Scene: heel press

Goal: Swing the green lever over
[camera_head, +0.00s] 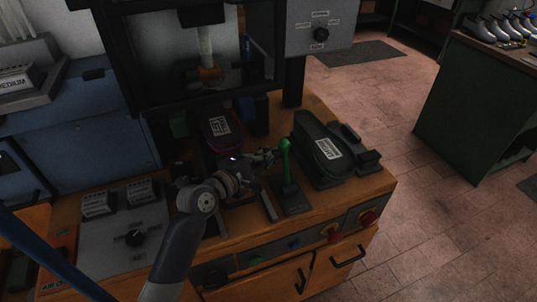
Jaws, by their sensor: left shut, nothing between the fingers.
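The green lever (285,158) stands nearly upright on a dark base (291,198) on the wooden bench top, right of the middle of the head view. My left gripper (274,155) is just left of the lever's upper part. Its fingers are shut with nothing between them. The fingertips are very close to the lever; I cannot tell whether they touch it. My left arm comes up from the lower edge and hides part of the bench behind it. My right gripper is not in view.
A dark press frame (293,82) rises behind the lever. A black labelled block (322,150) stands close on its right. A control panel (138,230) with a knob lies left of my arm. Red buttons (368,217) sit on the bench's front. Open floor lies right.

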